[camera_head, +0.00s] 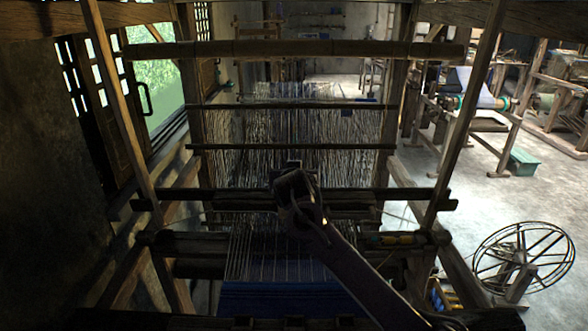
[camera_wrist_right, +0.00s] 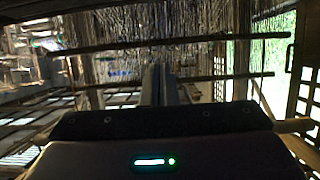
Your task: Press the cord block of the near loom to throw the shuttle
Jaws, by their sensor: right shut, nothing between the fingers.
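The near wooden loom (camera_head: 300,50) fills the middle of the head view, with pale warp threads (camera_head: 340,135) and blue woven cloth (camera_head: 285,298) at its front. My right arm reaches in from the lower right, and my right gripper (camera_head: 291,168) is over the middle of the loom, in front of the threads. In the right wrist view its two fingers (camera_wrist_right: 158,84) are together and empty. I cannot make out the cord block; the gripper may hide it. My left gripper is not in view.
Dark crossbars (camera_head: 290,147) span the loom behind and around my right gripper. A spoked wheel (camera_head: 523,258) stands on the floor at right. More looms (camera_head: 480,100) and a green box (camera_head: 522,162) stand farther back. A wall and window (camera_head: 160,80) close the left side.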

